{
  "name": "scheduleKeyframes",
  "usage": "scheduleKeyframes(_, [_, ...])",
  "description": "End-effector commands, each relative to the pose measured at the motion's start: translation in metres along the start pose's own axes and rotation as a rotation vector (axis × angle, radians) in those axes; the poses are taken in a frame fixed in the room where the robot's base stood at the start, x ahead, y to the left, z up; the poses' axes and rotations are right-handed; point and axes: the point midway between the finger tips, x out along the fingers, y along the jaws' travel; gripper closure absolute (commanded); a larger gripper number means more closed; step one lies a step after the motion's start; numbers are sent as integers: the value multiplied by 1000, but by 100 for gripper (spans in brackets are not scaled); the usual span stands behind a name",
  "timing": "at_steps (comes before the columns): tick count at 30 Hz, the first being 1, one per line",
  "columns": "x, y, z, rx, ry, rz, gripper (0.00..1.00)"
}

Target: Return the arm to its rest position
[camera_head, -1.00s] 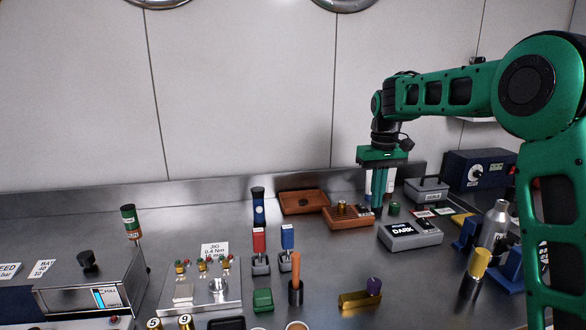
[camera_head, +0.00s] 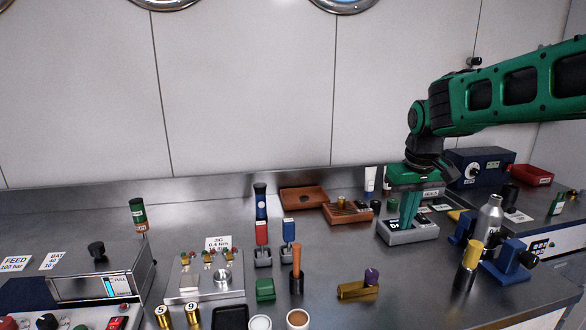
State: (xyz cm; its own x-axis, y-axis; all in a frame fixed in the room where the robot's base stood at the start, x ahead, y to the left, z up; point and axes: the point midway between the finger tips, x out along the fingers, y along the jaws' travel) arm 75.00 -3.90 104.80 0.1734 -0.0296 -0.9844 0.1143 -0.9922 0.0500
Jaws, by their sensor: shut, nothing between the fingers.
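My green arm (camera_head: 515,92) comes in from the right edge, above the right side of the bench. My gripper (camera_head: 408,222) points down at its end, fingers together and empty. In this view it overlaps the grey box marked DARK (camera_head: 412,236) and hides part of its label. I cannot tell whether the fingertips touch the box.
A steel bottle (camera_head: 489,218) in a blue stand and a yellow-capped cylinder (camera_head: 471,256) stand to the right. The wall is behind; air above the bench's left is free.

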Motion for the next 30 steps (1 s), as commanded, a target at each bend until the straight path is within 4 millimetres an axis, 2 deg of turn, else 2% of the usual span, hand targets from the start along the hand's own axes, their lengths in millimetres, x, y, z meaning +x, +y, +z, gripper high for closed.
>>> scheduleKeyframes(1, [-2,2,20,11,22,4,100])
scheduleKeyframes(3, [0,4,44,28,54,5,100])
scheduleKeyframes(9, [7,5,102,69,129,2,100])
scheduleKeyframes(21, [27,-1,174,125,219,-17,100])
scheduleKeyframes(26, [28,34,208,242,135,10,100])
scheduleKeyframes(30, [28,60,247,362,46,24,100])
